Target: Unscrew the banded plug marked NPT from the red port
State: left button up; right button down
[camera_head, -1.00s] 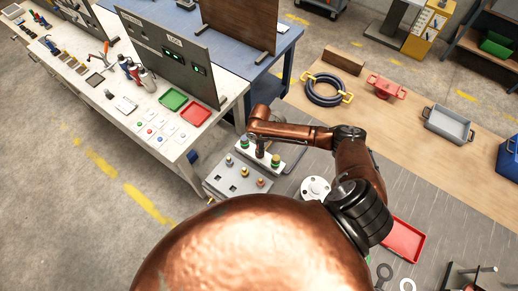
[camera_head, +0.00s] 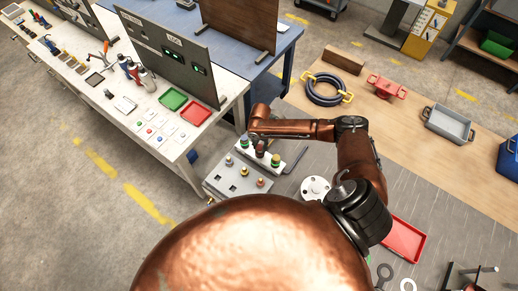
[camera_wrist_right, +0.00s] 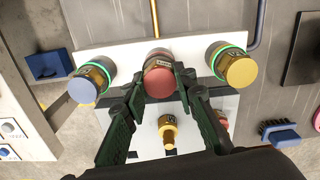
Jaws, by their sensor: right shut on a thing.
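A white block (camera_wrist_right: 120,60) carries three brass-banded plugs in a row. The middle plug (camera_wrist_right: 159,77) has a red end face and a small label whose letters I cannot read for sure. My right gripper (camera_wrist_right: 164,82) is shut on this middle plug, one finger on each side. The plug still stands in line at the block; its port is hidden behind it. The left plug (camera_wrist_right: 86,84) has a blue face and the right plug (camera_wrist_right: 236,66) a yellow face, each with a green ring. In the head view my right gripper (camera_head: 260,150) reaches down between the outer plugs. My left gripper is out of view.
A grey plate (camera_head: 238,180) with several small fittings stands beside the block; a yellow fitting (camera_wrist_right: 168,130) shows close below the gripper. A blue-backed brush (camera_wrist_right: 284,135) lies at the right. A red tray (camera_head: 403,240) and a white flange (camera_head: 315,187) lie on the grey bench.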

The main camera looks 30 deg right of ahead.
jog(key=n, duration=0.4)
jog(key=c, duration=1.5)
grip_release()
